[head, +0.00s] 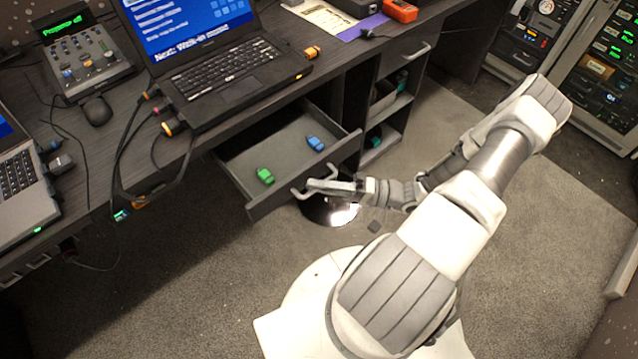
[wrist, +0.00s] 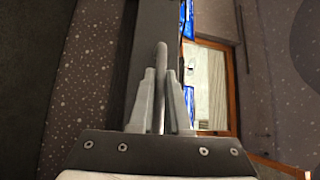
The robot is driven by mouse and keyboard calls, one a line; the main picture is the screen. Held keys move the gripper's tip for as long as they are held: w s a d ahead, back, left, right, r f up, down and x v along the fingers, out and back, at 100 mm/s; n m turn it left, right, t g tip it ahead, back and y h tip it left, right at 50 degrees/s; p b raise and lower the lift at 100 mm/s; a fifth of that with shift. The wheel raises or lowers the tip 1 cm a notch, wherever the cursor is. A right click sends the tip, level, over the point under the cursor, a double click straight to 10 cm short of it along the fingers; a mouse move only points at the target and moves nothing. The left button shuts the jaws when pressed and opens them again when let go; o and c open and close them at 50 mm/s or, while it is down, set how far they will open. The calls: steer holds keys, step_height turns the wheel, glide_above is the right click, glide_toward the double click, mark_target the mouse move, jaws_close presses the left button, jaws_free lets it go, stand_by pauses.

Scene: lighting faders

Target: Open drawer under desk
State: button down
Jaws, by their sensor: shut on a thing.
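The drawer (head: 262,207) under the desk (head: 190,150) is pulled out in the head view. A green object (head: 265,176) and a blue object (head: 316,143) lie inside it. A metal bar handle (head: 299,194) is on its front. My gripper (head: 312,187) is at the handle, reaching in from the right. In the wrist view my gripper's two fingers (wrist: 160,105) are closed on either side of the handle bar (wrist: 160,70). The drawer front stands behind it. The fingertips are small in the head view.
A laptop (head: 225,85), a fader console (head: 88,60) and several cables are on the desk. Some cables hang over its front edge left of the drawer. Open shelves (head: 390,115) stand right of the drawer. Carpeted floor (head: 170,290) in front is clear.

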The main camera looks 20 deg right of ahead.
steer(key=shift+d, duration=0.1)
stand_by(0.3)
steer(key=c, duration=0.9)
jaws_free()
steer(key=shift+s, duration=0.1)
